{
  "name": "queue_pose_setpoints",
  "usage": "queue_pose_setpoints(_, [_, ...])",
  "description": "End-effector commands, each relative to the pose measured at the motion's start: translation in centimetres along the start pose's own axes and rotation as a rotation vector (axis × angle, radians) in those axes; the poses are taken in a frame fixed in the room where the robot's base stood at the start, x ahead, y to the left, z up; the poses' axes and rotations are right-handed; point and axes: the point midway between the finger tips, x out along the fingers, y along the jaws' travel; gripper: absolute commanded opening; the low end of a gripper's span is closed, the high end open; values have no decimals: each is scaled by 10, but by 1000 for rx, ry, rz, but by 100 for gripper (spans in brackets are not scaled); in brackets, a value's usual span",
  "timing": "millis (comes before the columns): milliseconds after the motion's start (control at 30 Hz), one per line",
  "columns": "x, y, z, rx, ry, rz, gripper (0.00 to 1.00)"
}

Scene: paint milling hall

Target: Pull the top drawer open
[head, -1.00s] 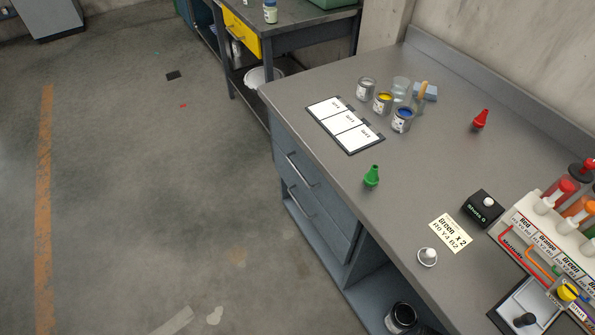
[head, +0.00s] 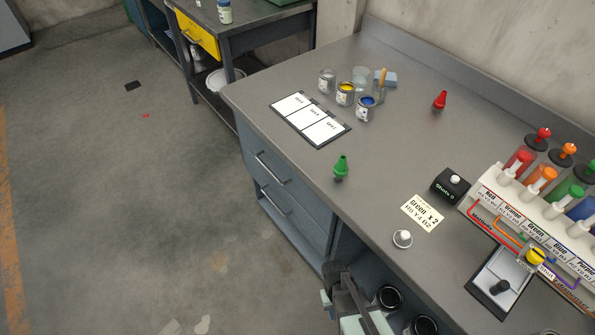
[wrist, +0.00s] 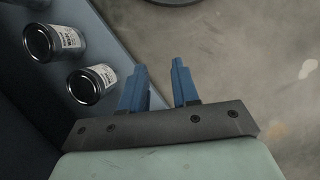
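The top drawer (head: 296,166) is in the blue-grey cabinet under the workbench, in the head view. Its front looks flush with the cabinet, so it appears closed. Its metal bar handle (head: 272,168) runs along the front. A lower drawer (head: 290,212) with a similar handle is below it. My gripper (head: 338,272) is at the bottom of the head view, in front of the cabinet's open shelf, to the right of and apart from the drawer handles. In the wrist view my gripper (wrist: 160,68) has its two blue fingers apart, with nothing between them.
Dark-topped cans (wrist: 66,62) stand on the low shelf beside my gripper. The worktop (head: 300,190) holds paint cans, a green bottle (head: 341,167), a black button box (head: 450,186) and a rack of coloured plungers (head: 540,215). The floor (head: 150,220) before the drawers is clear.

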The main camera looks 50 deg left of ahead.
Motion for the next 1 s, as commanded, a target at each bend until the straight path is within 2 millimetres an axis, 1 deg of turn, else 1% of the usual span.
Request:
queue_pose_setpoints(33, [-4,-11,-13,-36,12,26,30])
queue_pose_setpoints(100, [-10,-23,-26,-80,26,62,30])
queue_pose_setpoints(267, [-26,-54,-54,-184,59,152,30])
queue_pose_setpoints(567, [-63,-123,-108,-377,133,362,30])
queue_pose_setpoints(667, [-79,-150,-126,-436,162,447,30])
queue_pose_setpoints(867, [-119,-205,-162,-531,234,645,30])
queue_pose_setpoints(967, [-145,-231,-182,-558,277,762,30])
queue_pose_setpoints(1000, [-158,-241,-190,-563,296,813,30])
